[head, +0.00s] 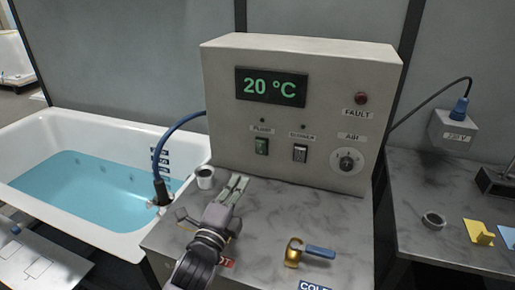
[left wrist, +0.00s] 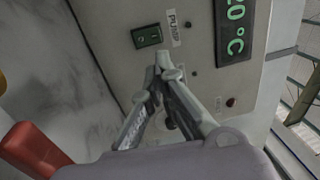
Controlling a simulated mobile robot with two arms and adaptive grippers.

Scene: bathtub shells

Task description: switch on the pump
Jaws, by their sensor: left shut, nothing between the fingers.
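The pump switch (head: 261,147) is a dark green rocker under a PUMP label, on the front of a beige control box (head: 225,130). It also shows near the top of the left wrist view (left wrist: 146,36). I cannot tell which way the rocker is set. My left gripper (head: 239,182) is shut and empty, in front of the box, below and a little left of the switch in the head view. In the left wrist view its fingertips (left wrist: 163,64) show close to the switch, apart from it in the picture. My right gripper is out of view.
Beside the pump switch are a second switch (head: 300,153) and a round knob (head: 347,161). The display (head: 271,87) reads 20 °C. A white cup (head: 205,177), a blue hose (head: 170,135) and a brass valve with a blue handle (head: 307,251) are near my left arm.

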